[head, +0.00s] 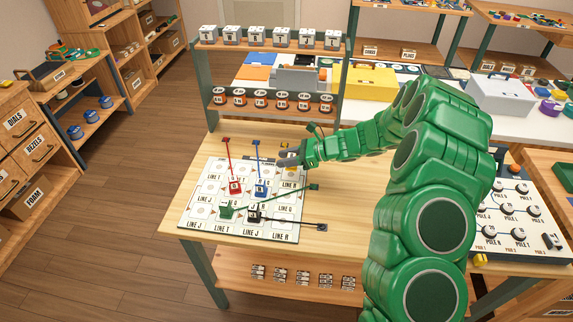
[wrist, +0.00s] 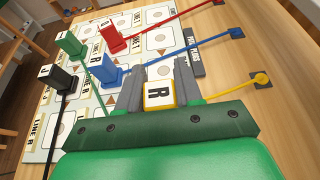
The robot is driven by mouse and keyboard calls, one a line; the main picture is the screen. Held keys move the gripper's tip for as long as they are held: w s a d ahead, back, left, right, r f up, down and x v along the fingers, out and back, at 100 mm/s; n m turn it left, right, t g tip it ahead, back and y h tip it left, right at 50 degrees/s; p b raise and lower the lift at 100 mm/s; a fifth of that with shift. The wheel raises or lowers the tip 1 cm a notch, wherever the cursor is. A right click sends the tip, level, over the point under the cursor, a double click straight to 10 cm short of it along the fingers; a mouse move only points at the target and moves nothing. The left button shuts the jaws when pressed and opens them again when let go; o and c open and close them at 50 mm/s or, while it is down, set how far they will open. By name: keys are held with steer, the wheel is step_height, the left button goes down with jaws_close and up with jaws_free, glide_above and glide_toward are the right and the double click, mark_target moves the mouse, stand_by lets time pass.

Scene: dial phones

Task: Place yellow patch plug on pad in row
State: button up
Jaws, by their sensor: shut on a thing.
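The red plug (wrist: 112,36), green plug (wrist: 70,44) and black plug (wrist: 62,82) stand on the board. The blue plug is nearest my fingers. The pad under the yellow plug is hidden.
Cords from the plugs cross the board and table (head: 340,232). A rack with orange spools (head: 262,101) stands behind the board. Another board with round knobs (head: 510,215) lies at the right. Bare tabletop lies to the right of the board.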

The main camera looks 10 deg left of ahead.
steer(key=shift+f, duration=1.45)
steer(key=shift+f, duration=0.15)
steer(key=o, duration=1)
steer(key=shift+o, duration=0.2)
steer(key=shift+d+r, duration=0.2)
steer(key=shift+r, duration=0.05)
steer(key=v, duration=1.1)
steer(key=shift+d, duration=0.3)
